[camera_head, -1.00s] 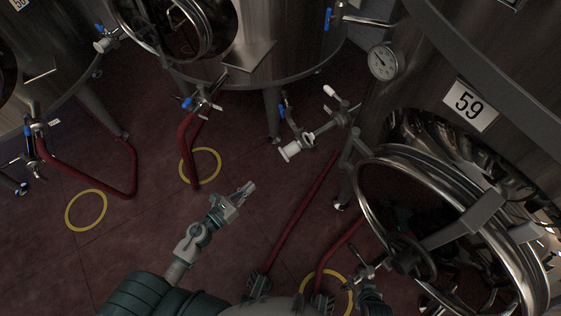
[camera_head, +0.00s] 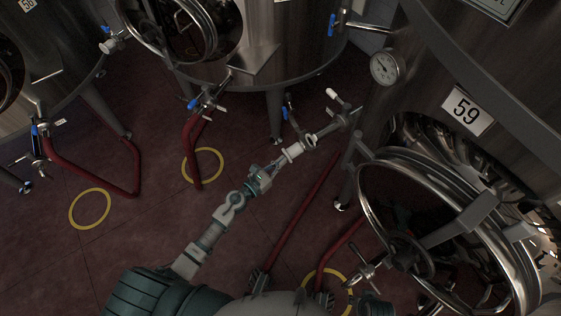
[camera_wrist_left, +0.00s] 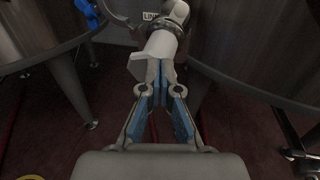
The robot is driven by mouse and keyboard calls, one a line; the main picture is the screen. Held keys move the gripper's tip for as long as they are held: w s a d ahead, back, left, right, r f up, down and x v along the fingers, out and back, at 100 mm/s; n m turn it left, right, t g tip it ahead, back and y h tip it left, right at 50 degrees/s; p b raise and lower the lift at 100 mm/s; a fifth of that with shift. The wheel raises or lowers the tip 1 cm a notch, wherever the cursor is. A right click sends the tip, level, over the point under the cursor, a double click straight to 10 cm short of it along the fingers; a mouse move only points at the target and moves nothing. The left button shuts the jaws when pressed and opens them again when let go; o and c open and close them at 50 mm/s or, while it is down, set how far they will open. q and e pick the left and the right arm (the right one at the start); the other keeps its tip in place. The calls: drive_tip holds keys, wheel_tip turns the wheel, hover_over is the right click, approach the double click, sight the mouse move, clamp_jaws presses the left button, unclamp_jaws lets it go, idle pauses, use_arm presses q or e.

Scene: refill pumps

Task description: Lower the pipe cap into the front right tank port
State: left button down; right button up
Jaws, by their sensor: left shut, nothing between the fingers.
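A white cylindrical end piece (camera_head: 293,151) sits on the pipe fitting of the middle valve in the head view; it looks like the pipe cap. In the left wrist view the white piece (camera_wrist_left: 160,46) lies straight ahead, tilted, below a metal clamp. My left gripper (camera_head: 277,164) reaches up to its near end. In the left wrist view the fingertips (camera_wrist_left: 160,78) are together at its lower edge, with nothing between them. I cannot tell whether they touch it.
The tank marked 59 (camera_head: 424,68) stands on the right with a round open hatch (camera_head: 367,205) and a gauge (camera_head: 387,67). Blue-handled valves and red hoses (camera_head: 302,220) surround the floor. Yellow rings (camera_head: 90,209) mark the red floor, which is clear at lower left.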

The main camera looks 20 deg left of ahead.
sight(287, 155)
use_arm(q)
drive_tip(key=shift+w, duration=0.1)
use_arm(e)
drive_tip(key=shift+a, duration=0.15)
use_arm(q)
drive_tip(key=x, duration=0.3)
drive_tip(key=shift+w+d, duration=0.1)
drive_tip(key=shift+d, duration=0.15)
drive_tip(key=shift+a, duration=0.1)
use_arm(e)
drive_tip(key=shift+w+r, duration=0.1)
drive_tip(key=shift+r, duration=0.25)
